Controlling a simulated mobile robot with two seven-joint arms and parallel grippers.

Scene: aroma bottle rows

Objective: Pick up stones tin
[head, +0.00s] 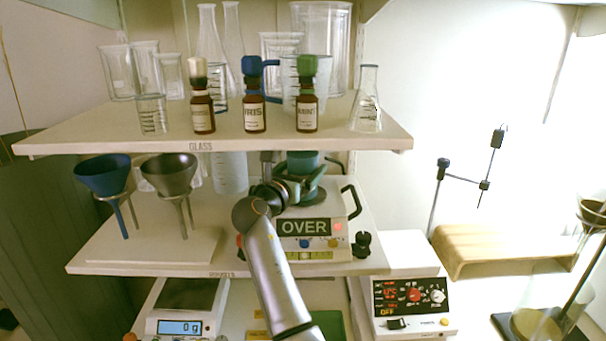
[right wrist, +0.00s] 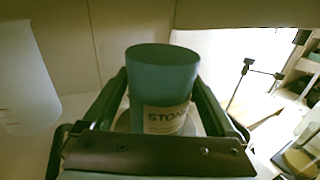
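The stones tin (head: 303,163) is a teal round tin on the middle shelf, at the top of the device whose display reads OVER. In the right wrist view the tin (right wrist: 162,80) stands upright with a pale label reading "STON", the rest turned away. My right gripper (head: 296,186) is at the tin, with one finger on each side of it. In the right wrist view the gripper (right wrist: 161,76) fingers lie close along both sides; whether they press on it I cannot tell. Its base is partly hidden. My left gripper is not in view.
The upper shelf (head: 120,136) lies above, with brown bottles (head: 254,112) and glassware near its front edge. Funnels (head: 170,175) stand left of my arm. The OVER device (head: 332,238) is below the tin. A balance (head: 183,305) and a control box (head: 412,300) sit lower.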

